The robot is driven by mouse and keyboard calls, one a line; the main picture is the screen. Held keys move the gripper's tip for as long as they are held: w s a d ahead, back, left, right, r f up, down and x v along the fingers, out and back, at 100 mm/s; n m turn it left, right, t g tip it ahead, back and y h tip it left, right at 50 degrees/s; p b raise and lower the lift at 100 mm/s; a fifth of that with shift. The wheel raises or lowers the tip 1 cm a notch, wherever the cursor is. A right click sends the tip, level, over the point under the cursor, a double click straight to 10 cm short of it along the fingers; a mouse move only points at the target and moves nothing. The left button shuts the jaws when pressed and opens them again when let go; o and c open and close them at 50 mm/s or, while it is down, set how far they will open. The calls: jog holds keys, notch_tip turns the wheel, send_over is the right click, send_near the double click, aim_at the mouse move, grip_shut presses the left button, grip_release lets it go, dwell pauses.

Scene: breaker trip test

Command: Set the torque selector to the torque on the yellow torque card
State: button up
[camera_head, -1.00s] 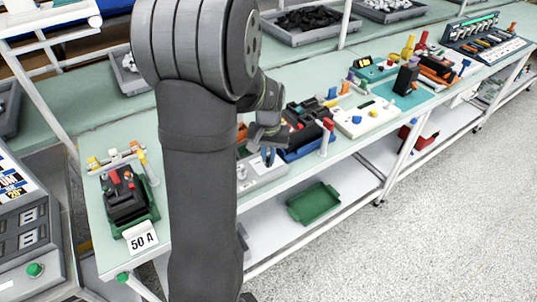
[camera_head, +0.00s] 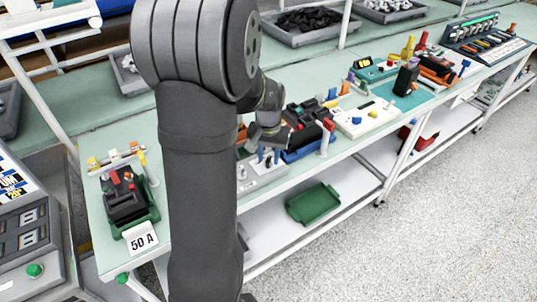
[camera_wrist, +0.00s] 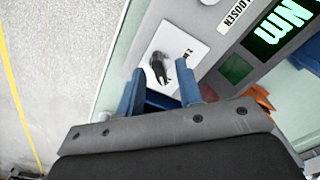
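The torque selector (camera_wrist: 160,66) is a dark knob with a pointed grip on a white square plate with small print, in the wrist view. My gripper (camera_wrist: 161,82) has two blue fingers, spread apart with a gap between them. The knob shows just beyond and between the fingertips; I cannot tell whether they touch it. In the head view my gripper (camera_head: 264,156) hangs low over a grey station (camera_head: 262,177) at the bench's front edge, partly hidden by my arm. I cannot make out a yellow torque card in either view.
Near the knob, the wrist view shows a green display (camera_wrist: 285,25) reading "Nm", a label (camera_wrist: 236,12) ending in "OOSEN" and a green square (camera_wrist: 235,68). A blue-based unit (camera_head: 305,150) stands close right of my gripper. A black breaker (camera_head: 127,195) stands left by a "50 A" card (camera_head: 141,238).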

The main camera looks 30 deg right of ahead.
aim_at(269, 159)
notch_tip(269, 159, up, 18)
jog(key=shift+f, duration=0.25)
jog(key=shift+f, duration=0.1)
dwell(0.5)
notch_tip(269, 159, down, 17)
jog(key=shift+f, duration=0.2)
dwell(0.4)
